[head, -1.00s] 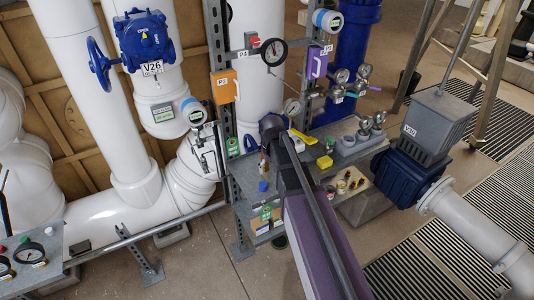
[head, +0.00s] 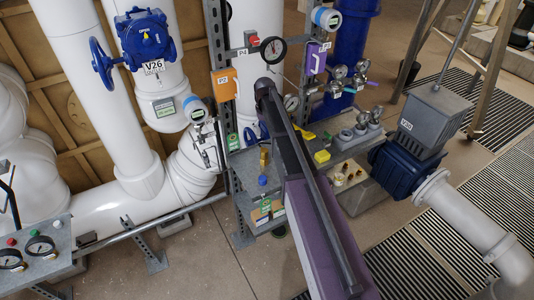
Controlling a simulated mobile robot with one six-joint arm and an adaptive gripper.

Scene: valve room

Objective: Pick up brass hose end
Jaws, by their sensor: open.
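A small upright brass-coloured piece (head: 263,157) stands on the grey metal shelf (head: 243,172), left of my arm, behind a blue-capped item (head: 263,181). It may be the brass hose end; it is too small to be sure. Several small brass-coloured pieces also sit in a pale tray (head: 341,180) right of my arm. My arm's dark and purple links rise from the bottom across the middle of the head view and cover part of the shelf. My gripper cannot be made out in this view.
Yellow blocks (head: 321,156) and a grey holder with round gauges (head: 361,136) stand right of my arm. A blue-and-grey motor valve (head: 405,168) is further right.

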